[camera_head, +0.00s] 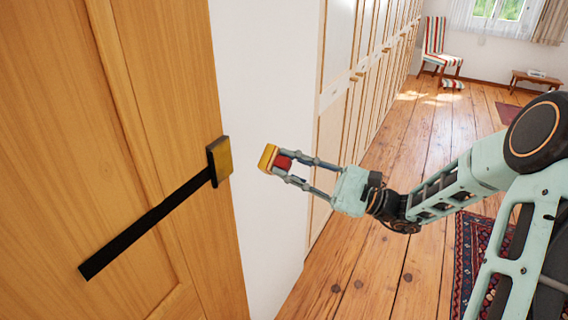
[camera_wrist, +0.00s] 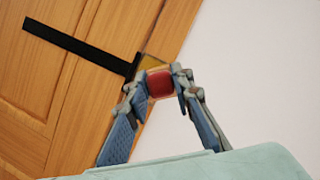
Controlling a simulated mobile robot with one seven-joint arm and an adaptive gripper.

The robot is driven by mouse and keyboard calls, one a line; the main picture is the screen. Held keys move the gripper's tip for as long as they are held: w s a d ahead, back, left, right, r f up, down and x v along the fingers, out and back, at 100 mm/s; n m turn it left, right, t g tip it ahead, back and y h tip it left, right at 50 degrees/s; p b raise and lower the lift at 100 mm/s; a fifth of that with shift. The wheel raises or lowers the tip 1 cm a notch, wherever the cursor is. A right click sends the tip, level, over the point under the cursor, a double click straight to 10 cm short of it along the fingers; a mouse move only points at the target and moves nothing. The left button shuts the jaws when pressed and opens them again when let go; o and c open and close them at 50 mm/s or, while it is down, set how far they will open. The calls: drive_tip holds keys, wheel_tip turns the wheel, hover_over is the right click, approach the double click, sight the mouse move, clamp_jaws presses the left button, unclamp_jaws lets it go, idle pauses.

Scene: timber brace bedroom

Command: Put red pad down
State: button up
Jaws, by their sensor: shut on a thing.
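My gripper (camera_head: 283,164) is shut on the red pad (camera_head: 283,162), held in the air in front of the white wall. In the wrist view the red pad (camera_wrist: 160,84) sits between the two fingertips. A yellow-orange piece (camera_head: 267,157) is at its far end and seems joined to it. The pad is apart from the wooden door (camera_head: 110,110) at the left. The door carries a black bar (camera_head: 150,222) ending in a dark block with a yellow face (camera_head: 224,160). In the head view a gap shows between that block and the pad.
Tall pale cupboards (camera_head: 345,130) run along the wall behind. A striped chair (camera_head: 440,48) and a low wooden bench (camera_head: 535,80) stand far back. A patterned rug (camera_head: 468,250) lies on the plank floor (camera_head: 385,275). The floor below my gripper is clear.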

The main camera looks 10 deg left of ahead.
drive_tip(key=s+d+f+m+t+h+p, duration=0.1)
drive_tip(key=s+d+f+m+t+h, duration=0.1)
drive_tip(key=d+f+m+t+h, duration=0.6)
drive_tip(key=s+d+f+m+t+h+p, duration=0.2)
drive_tip(key=d+f+m+t+h, duration=0.6)
drive_tip(key=d+f+t+h, duration=0.2)
drive_tip(key=shift+d+f+t+h, duration=0.3)
drive_tip(key=shift+f+h, duration=0.65)
drive_tip(key=shift+h, duration=0.75)
drive_tip(key=shift+d, duration=0.1)
